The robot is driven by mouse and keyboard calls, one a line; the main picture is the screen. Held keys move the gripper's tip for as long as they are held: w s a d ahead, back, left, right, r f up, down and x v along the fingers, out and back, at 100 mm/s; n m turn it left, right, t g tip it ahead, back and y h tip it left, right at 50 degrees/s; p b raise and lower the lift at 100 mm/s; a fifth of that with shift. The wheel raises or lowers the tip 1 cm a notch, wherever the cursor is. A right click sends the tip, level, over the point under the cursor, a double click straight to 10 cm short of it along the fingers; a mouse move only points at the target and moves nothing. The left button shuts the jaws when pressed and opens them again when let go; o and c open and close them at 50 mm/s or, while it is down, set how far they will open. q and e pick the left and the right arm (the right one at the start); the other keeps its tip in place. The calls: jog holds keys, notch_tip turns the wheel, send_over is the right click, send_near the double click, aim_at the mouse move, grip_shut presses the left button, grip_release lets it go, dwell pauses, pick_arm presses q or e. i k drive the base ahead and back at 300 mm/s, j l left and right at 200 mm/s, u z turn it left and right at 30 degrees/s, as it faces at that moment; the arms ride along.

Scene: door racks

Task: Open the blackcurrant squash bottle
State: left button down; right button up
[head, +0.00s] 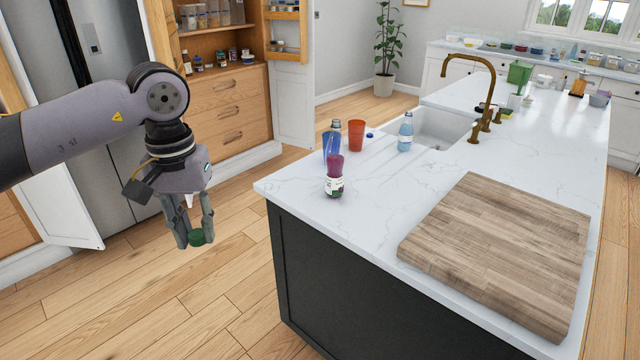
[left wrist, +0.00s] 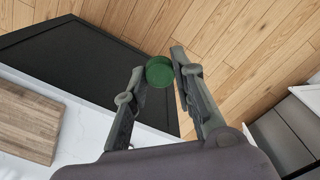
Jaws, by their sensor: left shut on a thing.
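My left gripper (head: 196,232) is shut on a round green cap (head: 197,238), held over the floor to the left of the island and apart from the bottles. In the left wrist view the green cap (left wrist: 159,74) sits between the fingertips of my left gripper (left wrist: 161,73). A purple bottle with a pale label (head: 334,178), which looks like the blackcurrant squash, stands upright near the island's left corner. No cap shows on its top, though it is small in view. My right gripper is not in view.
A thick wooden board (head: 500,250) covers the island's front right. The sink (head: 440,127) is behind.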

aim_at(335, 150)
jog(key=i+z, duration=0.1)
jog(key=z, duration=0.3)
jog(key=i+j+z, duration=0.1)
jog(key=z, duration=0.3)
jog(key=i+j+z, duration=0.1)
jog(key=z, duration=0.35)
jog(key=j+z, duration=0.25)
jog(key=z, duration=0.15)
jog(key=i+j+z, duration=0.15)
jog(key=j, duration=0.55)
jog(key=i+j+z, duration=0.2)
jog(key=j, duration=0.55)
jog(key=j+z, duration=0.15)
jog(key=j, duration=0.6)
jog(key=i+j+z, duration=0.15)
jog(key=j, duration=0.6)
